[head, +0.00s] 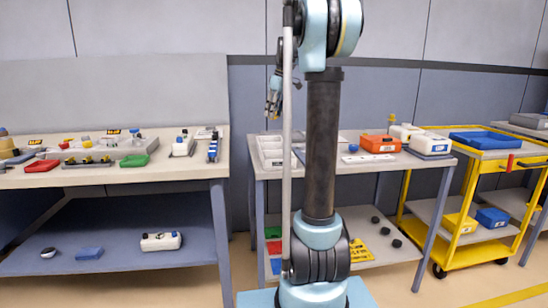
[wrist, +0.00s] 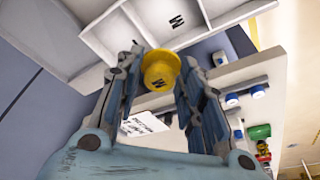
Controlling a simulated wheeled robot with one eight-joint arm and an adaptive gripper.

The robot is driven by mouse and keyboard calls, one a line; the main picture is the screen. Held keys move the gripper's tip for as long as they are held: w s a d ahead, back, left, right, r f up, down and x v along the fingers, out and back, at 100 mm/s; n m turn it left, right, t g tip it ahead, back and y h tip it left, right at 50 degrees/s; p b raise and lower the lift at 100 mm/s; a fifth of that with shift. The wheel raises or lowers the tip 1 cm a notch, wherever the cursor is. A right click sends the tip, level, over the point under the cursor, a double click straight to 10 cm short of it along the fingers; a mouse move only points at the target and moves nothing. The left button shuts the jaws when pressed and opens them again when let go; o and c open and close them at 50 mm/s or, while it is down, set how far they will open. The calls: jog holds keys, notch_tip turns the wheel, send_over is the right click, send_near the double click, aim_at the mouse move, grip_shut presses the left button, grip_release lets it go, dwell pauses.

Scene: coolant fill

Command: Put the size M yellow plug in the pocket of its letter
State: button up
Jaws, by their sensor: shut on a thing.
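My gripper (wrist: 160,75) is shut on a yellow plug (wrist: 160,70), whose round face carries a dark letter that looks like an M. A white tray (wrist: 208,42) with walled pockets lies beyond the plug in the wrist view. One pocket floor shows a dark letter (wrist: 176,21), seen turned, that could be M or W. The plug appears outside that pocket, near the tray's edge.
A white card (wrist: 145,123) with print shows behind my fingers. Blue-capped items (wrist: 232,99) stand to the right. On the middle table an orange box (head: 375,146) and a white box (head: 430,147) stand to the right. A crowded table (head: 110,180) stands left.

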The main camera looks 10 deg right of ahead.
jog(key=f, duration=1.6)
jog(key=shift+s, duration=0.2)
jog(key=o, duration=0.7)
jog(key=shift+o, duration=0.2)
jog(key=v, duration=1.2)
jog(key=s+a+f+m+h, duration=0.15)
jog(key=s+f, duration=0.25)
jog(key=s, duration=0.7)
jog(key=s+a+f+m, duration=0.1)
jog(key=s+f+m, duration=0.2)
jog(key=s, duration=0.8)
jog(key=s+f+m, duration=0.4)
jog(key=s+f, duration=1.4)
jog(key=s, duration=0.1)
jog(key=shift+s+d+h, duration=0.15)
jog(key=shift+s+h, duration=0.15)
jog(key=shift+h, duration=0.05)
